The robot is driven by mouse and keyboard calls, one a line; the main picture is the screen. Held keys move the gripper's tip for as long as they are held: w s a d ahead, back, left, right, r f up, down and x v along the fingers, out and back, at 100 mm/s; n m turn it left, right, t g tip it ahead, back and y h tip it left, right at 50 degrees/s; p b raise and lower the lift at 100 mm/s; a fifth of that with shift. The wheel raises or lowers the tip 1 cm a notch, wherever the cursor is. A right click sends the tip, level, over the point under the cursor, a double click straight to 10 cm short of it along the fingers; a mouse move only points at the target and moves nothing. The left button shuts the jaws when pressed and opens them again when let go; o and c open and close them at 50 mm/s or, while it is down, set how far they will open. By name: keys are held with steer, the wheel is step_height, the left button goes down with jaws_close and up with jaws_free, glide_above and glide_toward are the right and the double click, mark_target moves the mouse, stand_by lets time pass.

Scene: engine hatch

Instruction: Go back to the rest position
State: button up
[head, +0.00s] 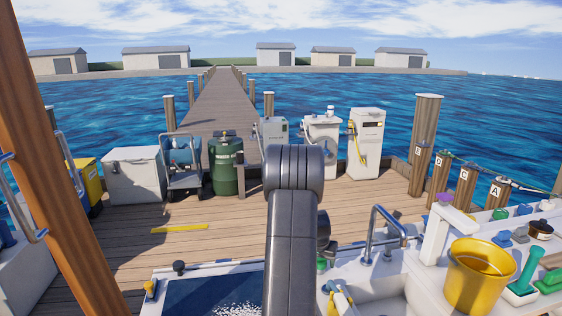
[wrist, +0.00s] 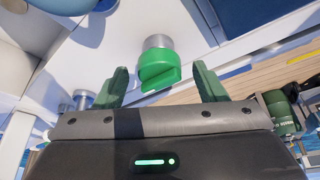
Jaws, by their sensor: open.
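My gripper (wrist: 158,88) shows in the wrist view with its two green fingers spread apart and nothing between them. A green knob (wrist: 158,68) on a grey metal stem sits just beyond the fingertips, between them in the picture. I cannot tell how far off it is, but the fingers do not appear closed on it. In the head view my dark grey arm (head: 292,220) stands in the middle and hides what lies behind it. The gripper itself cannot be made out there.
A yellow bucket (head: 478,278) and a green brush (head: 526,270) stand on the white counter at right. A metal rail (head: 374,232) rises near my arm. A wooden post (head: 50,150) crosses the left. The dock planks (head: 140,245) are mostly clear.

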steer(key=shift+a+m+h+b, duration=0.1)
steer(key=shift+m+h+b, duration=0.25)
steer(key=shift+m, duration=0.55)
